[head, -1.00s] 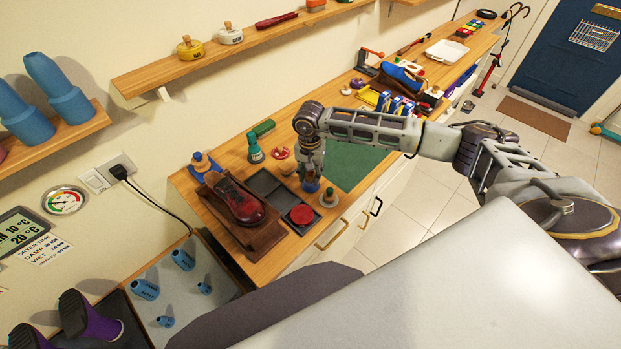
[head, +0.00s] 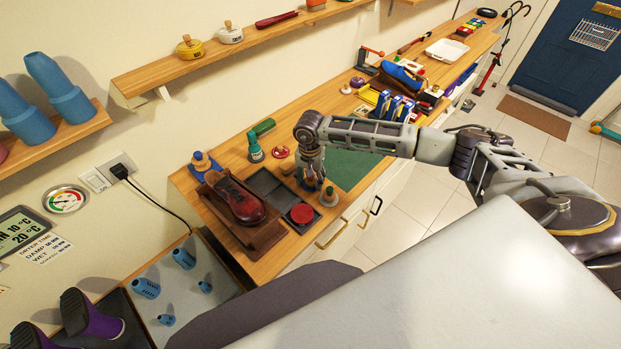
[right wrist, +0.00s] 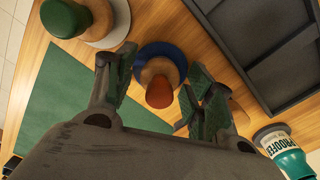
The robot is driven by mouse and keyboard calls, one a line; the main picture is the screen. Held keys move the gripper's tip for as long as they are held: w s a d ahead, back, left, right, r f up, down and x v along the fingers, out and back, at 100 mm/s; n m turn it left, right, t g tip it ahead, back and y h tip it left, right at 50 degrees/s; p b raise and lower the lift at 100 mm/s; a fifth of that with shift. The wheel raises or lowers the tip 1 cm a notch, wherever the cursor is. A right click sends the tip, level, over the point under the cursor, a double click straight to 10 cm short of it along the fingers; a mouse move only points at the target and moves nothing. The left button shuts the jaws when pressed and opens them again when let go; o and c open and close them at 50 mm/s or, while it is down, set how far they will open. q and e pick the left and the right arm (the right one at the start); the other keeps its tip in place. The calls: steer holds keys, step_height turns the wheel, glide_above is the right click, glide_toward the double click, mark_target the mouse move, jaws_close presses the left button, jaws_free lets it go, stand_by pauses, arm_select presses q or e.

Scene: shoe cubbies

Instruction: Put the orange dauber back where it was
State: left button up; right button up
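The orange dauber (right wrist: 159,92) shows in the right wrist view, with an orange-red tip, a wooden body and a blue round base. It stands on the wooden bench beside the green mat (right wrist: 75,110). My right gripper (right wrist: 158,88) is open, its fingers on either side of the dauber, with a visible gap to the right finger. In the head view my right gripper (head: 311,182) reaches down at the mat's left end and mostly hides the dauber. My left gripper is not in view.
A green-knobbed dauber (right wrist: 68,18) stands close by on a pale base. A dark compartment tray (right wrist: 275,50) lies on the other side, with a proofer bottle (right wrist: 285,150) near it. A red tin (head: 302,213) and a shoe on a wooden block (head: 250,230) are left.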

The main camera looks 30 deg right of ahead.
steer(key=shift+r, duration=0.2)
stand_by(0.3)
step_height(320, 180, up, 12)
steer(key=shift+b, duration=1.2)
